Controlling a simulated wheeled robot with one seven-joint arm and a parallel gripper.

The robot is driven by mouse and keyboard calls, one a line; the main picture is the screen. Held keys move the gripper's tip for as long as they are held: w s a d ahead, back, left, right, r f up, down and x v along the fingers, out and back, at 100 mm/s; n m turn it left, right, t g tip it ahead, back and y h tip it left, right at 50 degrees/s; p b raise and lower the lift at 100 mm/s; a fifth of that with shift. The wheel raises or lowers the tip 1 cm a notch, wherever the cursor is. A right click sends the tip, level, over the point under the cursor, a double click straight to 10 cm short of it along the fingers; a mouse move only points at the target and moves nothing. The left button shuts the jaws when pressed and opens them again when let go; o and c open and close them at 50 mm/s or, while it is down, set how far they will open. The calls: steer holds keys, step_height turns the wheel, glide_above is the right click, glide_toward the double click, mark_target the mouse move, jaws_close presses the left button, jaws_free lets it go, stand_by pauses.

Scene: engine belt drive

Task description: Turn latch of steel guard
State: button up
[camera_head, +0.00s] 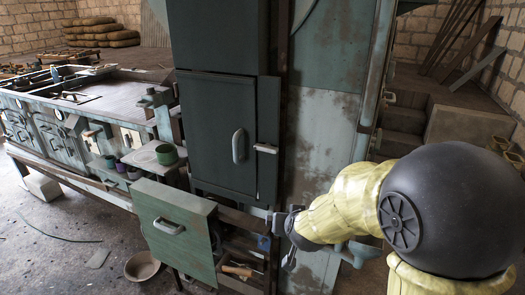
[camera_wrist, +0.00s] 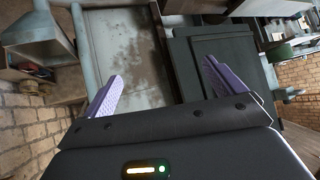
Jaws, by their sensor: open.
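A dark green steel door (camera_head: 215,120), which looks like the steel guard, stands closed on a tall cabinet. It has a pale upright handle (camera_head: 239,146). A small pale latch (camera_head: 265,148) lies roughly level at its right edge. My gripper (camera_head: 275,222) is below and slightly right of the latch, apart from it. In the wrist view my gripper (camera_wrist: 162,70) has its two purple fingers wide apart with nothing between them. The dark door (camera_wrist: 222,62) shows there beyond the right finger. I cannot make out the latch in the wrist view.
A bowl (camera_head: 142,265) lies on the floor. A worn pale panel (camera_head: 320,130) rises right of the door.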

steer(key=w+a+r+m+t+h+p, duration=0.1)
steer(key=w+a+r+t, duration=0.2)
steer(key=a, duration=0.2)
steer(key=w+a+r+m+t+h, duration=0.1)
steer(key=w+a+r+t, duration=0.15)
steer(key=a+r, duration=0.2)
steer(key=s+a+r+m+t+h, duration=0.1)
steer(key=s+a+r+m+h, duration=0.1)
steer(key=a+h, duration=0.3)
steer(key=shift+s+a+t+h+p, duration=0.25)
steer(key=shift+s+t+h+p, duration=0.1)
steer(key=shift+s+h, duration=0.05)
